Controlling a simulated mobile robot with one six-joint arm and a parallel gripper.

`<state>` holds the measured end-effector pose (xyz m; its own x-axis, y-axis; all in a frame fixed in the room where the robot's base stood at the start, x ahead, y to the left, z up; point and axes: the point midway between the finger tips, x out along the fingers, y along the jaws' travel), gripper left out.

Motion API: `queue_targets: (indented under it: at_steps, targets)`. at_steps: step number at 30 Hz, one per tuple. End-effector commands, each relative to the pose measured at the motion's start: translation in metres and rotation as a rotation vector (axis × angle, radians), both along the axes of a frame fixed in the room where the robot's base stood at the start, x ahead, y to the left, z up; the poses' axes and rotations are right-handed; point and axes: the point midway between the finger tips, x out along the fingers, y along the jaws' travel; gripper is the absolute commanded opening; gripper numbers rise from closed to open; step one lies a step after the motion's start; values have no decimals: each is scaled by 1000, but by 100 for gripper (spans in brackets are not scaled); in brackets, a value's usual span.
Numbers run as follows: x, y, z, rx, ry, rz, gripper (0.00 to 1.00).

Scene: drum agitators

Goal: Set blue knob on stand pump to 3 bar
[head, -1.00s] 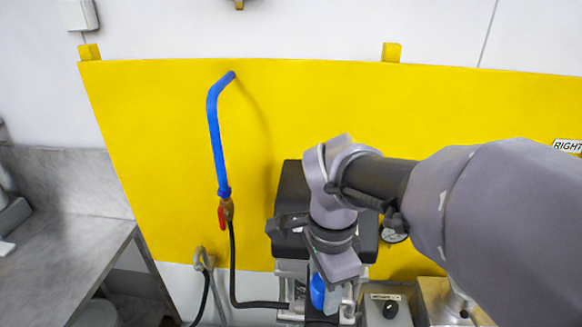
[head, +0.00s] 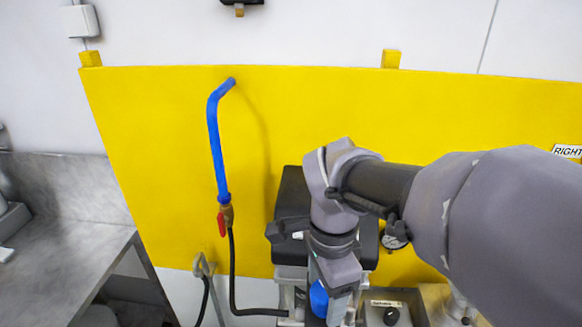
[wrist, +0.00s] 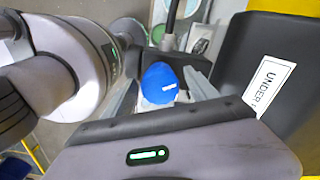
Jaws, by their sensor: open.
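The blue knob (head: 318,299) shows in the head view at the lower middle, partly hidden by my wrist and gripper. In the wrist view the blue knob (wrist: 160,84) has a small white mark on its face and sits between the two grey fingers. My gripper (wrist: 165,88) is open, with one finger on each side of the knob. I cannot tell whether either finger touches it. In the head view my gripper (head: 333,305) points down at the knob. The stand pump (head: 291,290) is mostly hidden behind my arm. Its pressure scale is not readable.
A black box (head: 292,190) stands behind my wrist; its labelled side (wrist: 268,80) is close in the wrist view. A round gauge (head: 394,239) and a grey box with a black knob (head: 390,314) are to the right. A black hose (head: 232,270) runs at the left.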

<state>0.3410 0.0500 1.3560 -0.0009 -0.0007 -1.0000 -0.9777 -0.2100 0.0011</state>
Motion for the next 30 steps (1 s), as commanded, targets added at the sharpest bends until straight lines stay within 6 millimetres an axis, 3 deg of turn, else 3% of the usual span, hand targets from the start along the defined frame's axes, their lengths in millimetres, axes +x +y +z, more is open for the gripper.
queue_targets:
  at_steps: [5,12,18,22,30]
  targets:
    - [1,0,42,0,-6,0,67]
    - [1,0,116,1,-6,-1,67]
    - [1,0,158,1,-3,0,67]
    - [0,0,169,0,-2,-1,67]
    - [0,0,170,0,-1,-1,67]
